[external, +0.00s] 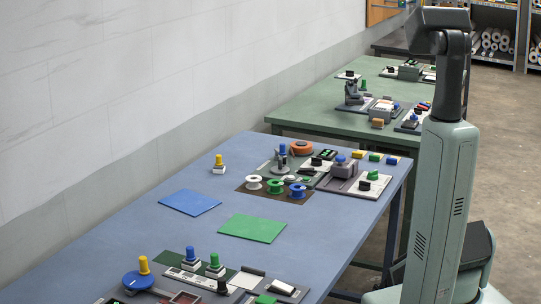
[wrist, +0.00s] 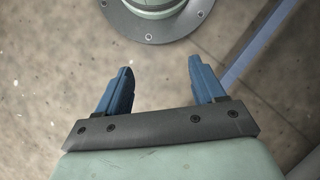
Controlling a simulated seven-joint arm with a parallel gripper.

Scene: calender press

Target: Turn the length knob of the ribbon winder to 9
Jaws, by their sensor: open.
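A station at the far end of the blue table, in the external view, looks like the ribbon winder (external: 281,160); I cannot be sure of it. It has an upright post with a blue top, and white, green and blue spools in front. Which is the length knob, and any scale numbers, are too small to tell. My gripper (wrist: 159,64) is open and empty in the wrist view, over bare floor and away from the table.
The blue table (external: 130,222) holds a blue sheet (external: 190,202), a green sheet (external: 252,228) and a yellow-topped stamp (external: 219,164). More devices crowd its near end. A green table (external: 310,107) stands behind. A table leg (wrist: 255,45) crosses the wrist view at right.

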